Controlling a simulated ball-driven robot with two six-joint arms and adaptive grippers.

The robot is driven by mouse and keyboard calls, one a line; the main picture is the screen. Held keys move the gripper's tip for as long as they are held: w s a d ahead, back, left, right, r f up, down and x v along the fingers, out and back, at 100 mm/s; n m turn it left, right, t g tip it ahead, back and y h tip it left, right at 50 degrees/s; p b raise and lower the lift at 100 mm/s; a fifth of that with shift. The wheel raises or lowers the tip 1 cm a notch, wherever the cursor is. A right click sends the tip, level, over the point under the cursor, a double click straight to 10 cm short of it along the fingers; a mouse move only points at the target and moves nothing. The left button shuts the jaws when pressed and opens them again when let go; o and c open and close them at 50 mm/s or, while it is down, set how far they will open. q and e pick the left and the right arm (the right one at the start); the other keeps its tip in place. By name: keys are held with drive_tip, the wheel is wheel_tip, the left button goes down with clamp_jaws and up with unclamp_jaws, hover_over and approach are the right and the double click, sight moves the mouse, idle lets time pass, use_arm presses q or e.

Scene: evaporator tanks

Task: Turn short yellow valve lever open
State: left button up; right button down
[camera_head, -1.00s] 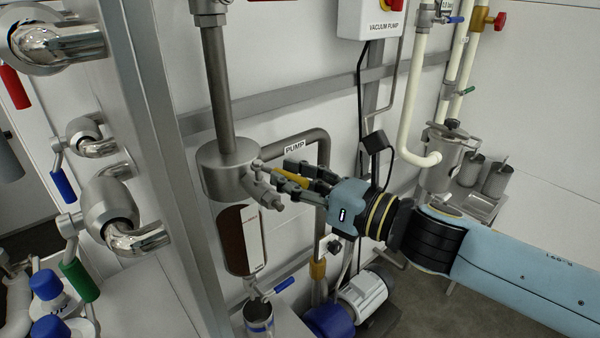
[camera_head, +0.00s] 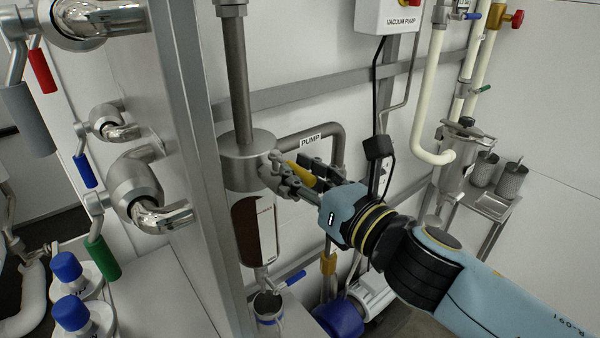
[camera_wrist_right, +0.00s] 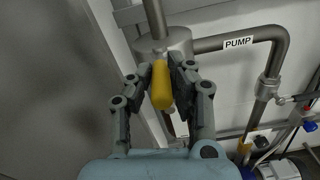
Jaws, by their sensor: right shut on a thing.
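The short yellow valve lever (camera_head: 300,174) sits beside the grey cylindrical vessel (camera_head: 246,172), below its vertical pipe. My right gripper (camera_head: 290,178) comes in from the right and its fingers are around the lever. In the right wrist view the yellow lever (camera_wrist_right: 161,84) lies between the two fingers of my right gripper (camera_wrist_right: 160,82), which is shut on it. The valve body behind the lever is mostly hidden by the fingers. My left gripper is not in view.
A grey frame post (camera_head: 195,170) stands left of the vessel. A pipe labelled PUMP (camera_head: 330,133) runs behind my gripper. A blue-handled valve (camera_head: 288,281) and a metal cup (camera_head: 268,308) are below. Blue-capped bottles (camera_head: 70,312) stand at lower left.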

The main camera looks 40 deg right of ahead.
drive_tip(key=c, duration=1.2)
unclamp_jaws()
drive_tip(key=shift+w+a+r, duration=0.15)
drive_tip(key=shift+w+r, duration=0.05)
drive_tip(key=shift+r, duration=0.05)
